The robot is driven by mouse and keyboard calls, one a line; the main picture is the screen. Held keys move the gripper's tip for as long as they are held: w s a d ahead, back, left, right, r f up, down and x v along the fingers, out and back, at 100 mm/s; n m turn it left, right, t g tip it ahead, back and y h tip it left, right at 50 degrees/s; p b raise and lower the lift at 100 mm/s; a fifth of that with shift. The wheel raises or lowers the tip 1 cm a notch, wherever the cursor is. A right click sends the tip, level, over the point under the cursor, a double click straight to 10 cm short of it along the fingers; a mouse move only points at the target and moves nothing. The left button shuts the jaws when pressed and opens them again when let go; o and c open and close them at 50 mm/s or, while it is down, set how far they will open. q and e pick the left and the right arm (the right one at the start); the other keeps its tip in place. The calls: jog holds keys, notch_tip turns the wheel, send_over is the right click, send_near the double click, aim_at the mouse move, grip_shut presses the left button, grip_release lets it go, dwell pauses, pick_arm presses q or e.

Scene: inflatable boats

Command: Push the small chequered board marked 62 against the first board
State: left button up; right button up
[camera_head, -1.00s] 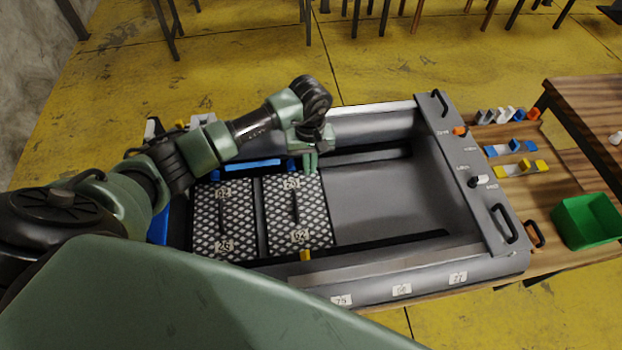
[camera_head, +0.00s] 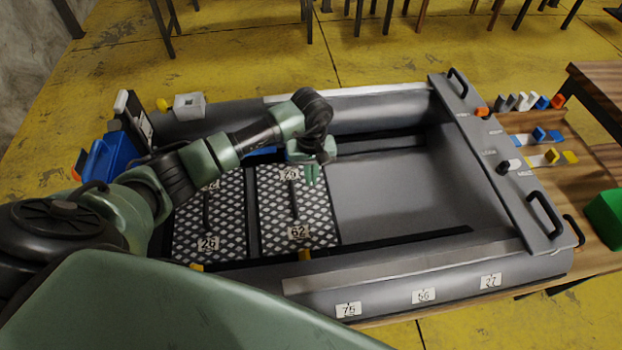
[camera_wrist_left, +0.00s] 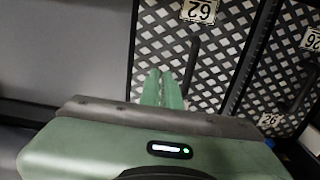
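The chequered board marked 62 (camera_head: 272,212) lies flat in the grey inflatable boat, with a dark handle along its middle. The first board, marked 26 (camera_head: 228,205), lies to its left, partly behind my left arm. A narrow dark gap runs between them. In the left wrist view the board marked 62 (camera_wrist_left: 222,75) is in the middle and the board marked 26 (camera_wrist_left: 290,70) at the right. My left gripper (camera_head: 313,174) points down at the far right corner of board 62, its fingers together and empty (camera_wrist_left: 162,88). Contact with the board's edge cannot be told.
The boat's bare floor (camera_head: 385,195) is clear right of the boards. Its side tube (camera_head: 370,105) runs behind my gripper. A green bin (camera_head: 604,218) stands at far right.

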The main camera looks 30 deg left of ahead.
pick_arm(q)
jog(key=b, duration=0.3)
send_over(303, 200)
jog(key=w+d, duration=0.1)
jog(key=d, duration=0.1)
jog(key=shift+w+f, duration=0.1)
jog(key=shift+f, duration=2.3)
notch_tip(303, 200, down, 4)
jog(key=shift+r+b, duration=0.15)
jog(key=shift+b, duration=1.05)
jog(key=shift+s+a+p, duration=0.25)
jog(key=shift+s+a, duration=0.2)
jog(key=shift+a, duration=0.15)
jog(key=shift+s+a+p, duration=0.25)
jog(key=shift+s+a, duration=0.15)
jog(key=shift+a, duration=0.2)
jog(key=shift+s+a, duration=0.5)
jog(key=shift+a, duration=0.1)
jog(key=shift+w+d+b, duration=0.45)
jog(key=shift+w+d, duration=0.1)
jog(key=shift+d, duration=0.05)
jog(key=shift+w+d, duration=0.1)
jog(key=shift+d, duration=0.1)
jog(key=shift+r, duration=0.2)
notch_tip(303, 200, up, 9)
jog(key=p, duration=0.5)
jog(key=shift+f, duration=0.15)
